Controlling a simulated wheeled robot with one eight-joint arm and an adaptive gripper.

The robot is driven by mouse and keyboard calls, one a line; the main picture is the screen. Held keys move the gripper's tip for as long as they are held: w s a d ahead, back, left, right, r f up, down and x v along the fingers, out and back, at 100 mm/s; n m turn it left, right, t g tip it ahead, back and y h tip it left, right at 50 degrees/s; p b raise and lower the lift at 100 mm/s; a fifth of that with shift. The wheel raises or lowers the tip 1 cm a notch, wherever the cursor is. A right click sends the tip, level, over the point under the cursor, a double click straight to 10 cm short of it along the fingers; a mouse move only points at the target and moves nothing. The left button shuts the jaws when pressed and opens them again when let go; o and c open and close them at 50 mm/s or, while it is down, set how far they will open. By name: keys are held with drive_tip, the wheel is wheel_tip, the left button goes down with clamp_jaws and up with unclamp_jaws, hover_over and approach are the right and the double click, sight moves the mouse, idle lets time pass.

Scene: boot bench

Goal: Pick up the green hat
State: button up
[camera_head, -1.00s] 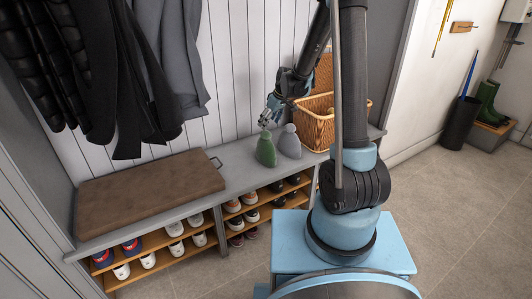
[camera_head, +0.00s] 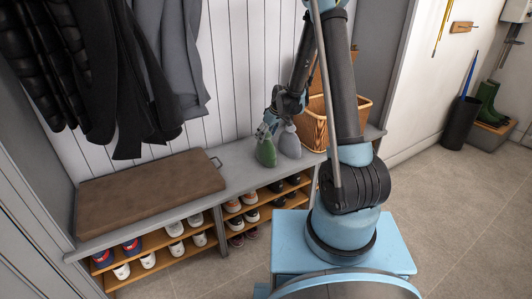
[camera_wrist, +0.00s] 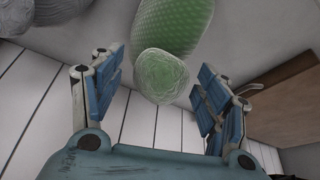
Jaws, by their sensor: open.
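The green hat (camera_head: 266,152) stands on the grey bench top, with a rounded body and a pompom on top. In the wrist view the green hat (camera_wrist: 162,72) shows its pompom between my two open fingers, with the body beyond it. My gripper (camera_head: 265,131) is at the top of the hat, pointing down. In the wrist view my gripper (camera_wrist: 156,92) is open, with a finger on either side of the pompom and gaps visible. A grey hat (camera_head: 289,142) of similar shape stands close on the right; it also shows in the wrist view (camera_wrist: 95,12).
A wicker basket (camera_head: 313,128) stands on the bench to the right, behind my arm. A brown cushion (camera_head: 150,191) lies on the bench at left. Dark coats (camera_head: 120,75) hang above it. Shoes fill the shelves below. Bench top (camera_head: 234,172) left of the hat is clear.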

drive_tip(key=shift+f, duration=0.25)
drive_tip(key=shift+a, duration=0.1)
drive_tip(key=c, duration=1.5)
drive_tip(key=shift+r, duration=0.1)
